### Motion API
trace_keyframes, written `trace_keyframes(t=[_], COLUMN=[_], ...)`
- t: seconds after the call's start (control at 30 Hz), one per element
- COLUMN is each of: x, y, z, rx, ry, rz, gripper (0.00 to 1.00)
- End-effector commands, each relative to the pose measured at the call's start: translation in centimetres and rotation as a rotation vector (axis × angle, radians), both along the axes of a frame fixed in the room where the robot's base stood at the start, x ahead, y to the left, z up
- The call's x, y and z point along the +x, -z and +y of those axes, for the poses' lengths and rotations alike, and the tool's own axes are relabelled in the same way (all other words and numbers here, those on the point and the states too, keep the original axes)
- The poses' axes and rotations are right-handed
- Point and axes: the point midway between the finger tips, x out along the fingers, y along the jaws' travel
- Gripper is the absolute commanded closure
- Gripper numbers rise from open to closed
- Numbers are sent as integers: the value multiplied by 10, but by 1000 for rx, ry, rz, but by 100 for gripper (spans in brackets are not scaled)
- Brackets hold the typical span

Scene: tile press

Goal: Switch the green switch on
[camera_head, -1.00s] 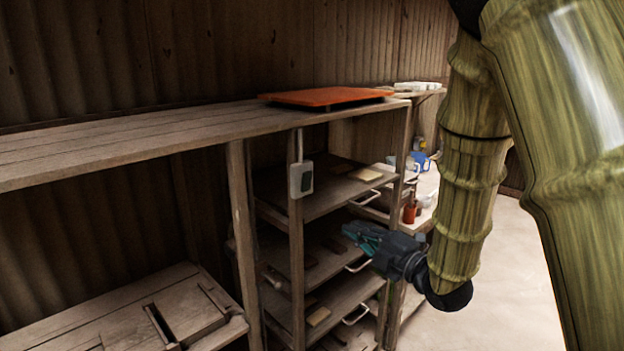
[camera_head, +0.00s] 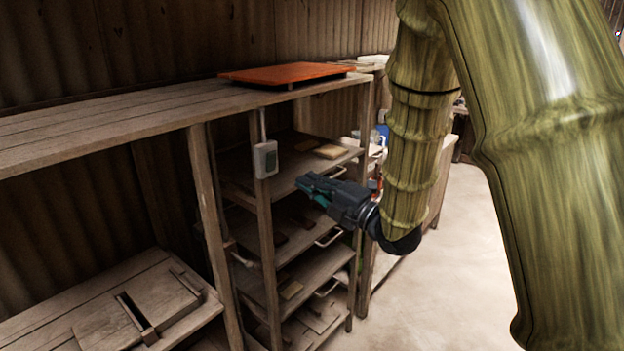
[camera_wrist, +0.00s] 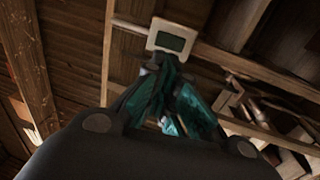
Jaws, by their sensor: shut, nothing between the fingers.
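The green switch (camera_head: 265,160) is a small light box with a dark green face, fixed on a wooden post of the shelf rack in the head view. It also shows in the wrist view, as a pale frame around a dark green panel (camera_wrist: 174,39), just beyond my fingertips. My gripper (camera_head: 306,183) is dark with teal fingers, to the right of the switch and a little lower, pointing toward it. In the wrist view my gripper (camera_wrist: 163,68) has its fingers together with nothing held. I see a gap to the switch in the head view; its on or off state is unclear.
An orange-red board (camera_head: 288,73) lies on the long wooden shelf top (camera_head: 110,119). Shelves with metal handles (camera_head: 328,238) stand beside and below my gripper. A wooden bench (camera_head: 95,310) is at the lower left. Open floor (camera_head: 450,270) lies to the right.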

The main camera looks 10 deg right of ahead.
Motion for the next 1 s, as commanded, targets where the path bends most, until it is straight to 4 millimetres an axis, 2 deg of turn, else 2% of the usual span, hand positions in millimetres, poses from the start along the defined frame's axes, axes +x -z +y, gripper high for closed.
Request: trace_keyframes(t=[0.03,0.5,0.73,1.0], x=[7,66,81,86], y=[-5,-16,-18,-17], z=[6,48,59,62], rx=[1,1,2,1], ry=[-2,0,0,1], rz=[0,2,1,1], gripper=[100,100,100,100])
